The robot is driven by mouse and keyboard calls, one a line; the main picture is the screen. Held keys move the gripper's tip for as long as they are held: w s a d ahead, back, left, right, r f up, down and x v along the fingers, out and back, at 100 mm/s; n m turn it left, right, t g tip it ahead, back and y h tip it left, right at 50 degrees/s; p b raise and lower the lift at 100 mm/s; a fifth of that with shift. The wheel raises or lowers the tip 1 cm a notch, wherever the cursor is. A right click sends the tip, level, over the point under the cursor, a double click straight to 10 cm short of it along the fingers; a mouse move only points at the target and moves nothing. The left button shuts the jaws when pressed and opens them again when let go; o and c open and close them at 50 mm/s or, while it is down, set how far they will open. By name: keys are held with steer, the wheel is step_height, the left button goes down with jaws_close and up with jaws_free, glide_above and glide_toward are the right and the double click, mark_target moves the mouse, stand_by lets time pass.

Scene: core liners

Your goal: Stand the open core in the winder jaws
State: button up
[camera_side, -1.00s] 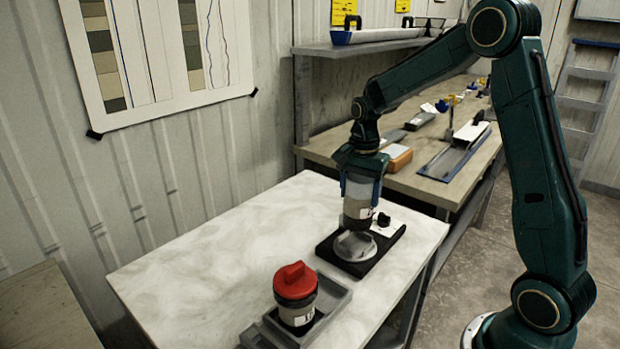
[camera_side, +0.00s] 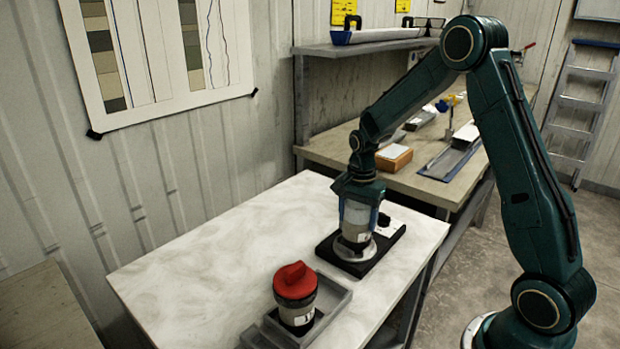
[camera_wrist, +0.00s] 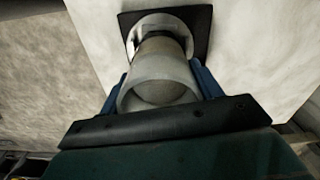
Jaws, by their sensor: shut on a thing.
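The open core (camera_side: 356,217) is a short clear liner with a pale label and a darker lower end, held upright without a cap. My gripper (camera_side: 358,205) is shut on it, with a blue finger on each side. In the wrist view I look down over the open rim of the core (camera_wrist: 160,92) between the blue fingers (camera_wrist: 163,90). The winder is a black base (camera_side: 324,248) with a round metal jaw ring (camera_side: 340,250). The core's lower end is at the ring; whether it rests on the bottom is hidden.
A second core with a red cap (camera_side: 295,281) stands in a grey tray (camera_side: 335,306) at the table's front. The white tabletop (camera_side: 215,260) is clear on the left. A black knob (camera_side: 383,219) rises behind the ring. A bench (camera_side: 425,182) stands behind.

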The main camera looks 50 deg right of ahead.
steer(key=shift+f, duration=0.15)
steer(key=o, duration=1.3)
step_height(320, 180, up, 12)
steer(key=shift+r, duration=0.15)
stand_by(0.5)
